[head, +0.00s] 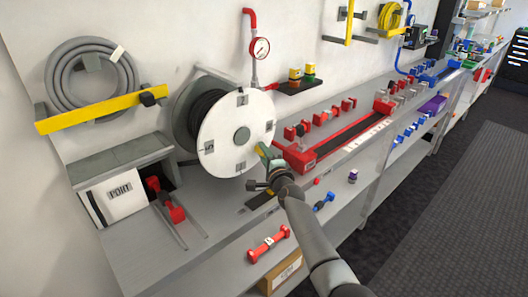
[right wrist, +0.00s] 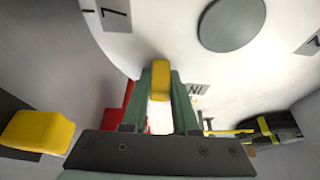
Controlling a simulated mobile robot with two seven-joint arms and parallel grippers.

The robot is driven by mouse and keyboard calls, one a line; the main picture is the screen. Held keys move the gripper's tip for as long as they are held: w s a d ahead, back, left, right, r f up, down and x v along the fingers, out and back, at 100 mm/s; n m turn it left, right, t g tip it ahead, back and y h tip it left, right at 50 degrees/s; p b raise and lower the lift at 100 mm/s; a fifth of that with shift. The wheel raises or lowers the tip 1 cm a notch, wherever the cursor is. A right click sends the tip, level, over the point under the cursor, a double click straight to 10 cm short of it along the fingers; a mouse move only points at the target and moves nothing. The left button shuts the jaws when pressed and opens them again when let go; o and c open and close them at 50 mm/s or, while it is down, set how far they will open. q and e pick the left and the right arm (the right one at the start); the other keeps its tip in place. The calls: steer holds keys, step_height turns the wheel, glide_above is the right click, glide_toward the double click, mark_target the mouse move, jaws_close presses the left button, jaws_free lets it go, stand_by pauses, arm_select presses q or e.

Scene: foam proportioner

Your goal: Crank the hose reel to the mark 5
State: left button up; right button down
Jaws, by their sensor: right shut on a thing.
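The hose reel (head: 222,142) stands on the bench with a white round face, a grey hub (head: 242,136) and dark hose wound behind it. Small grey mark plates sit around the face; the left one (head: 208,146) looks like a 5, but is small. My right gripper (head: 263,154) is at the face's lower right edge, shut on the yellow crank handle (right wrist: 160,80). The handle sits between the green fingers in the right wrist view. My left gripper is not in view.
A red-framed rail (head: 340,145) lies right of the reel, with red fittings behind it. A pressure gauge (head: 260,48) hangs above. Red and blue fittings lie on the lower shelf. A yellow block (right wrist: 38,130) shows in the wrist view.

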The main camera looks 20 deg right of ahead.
steer(key=c, duration=0.7)
jaws_free()
steer(key=shift+s, duration=0.1)
steer(key=shift+s+r+p, duration=0.1)
steer(key=shift+s+p, duration=0.4)
steer(key=shift+p, duration=0.15)
steer(key=shift+s+a+r+p, duration=0.15)
steer(key=shift+s+p, duration=0.8)
steer(key=shift+s, duration=1.9)
steer(key=shift+s+a+f+p, duration=0.1)
steer(key=shift+s+p, duration=0.8)
steer(key=shift+s, duration=1.95)
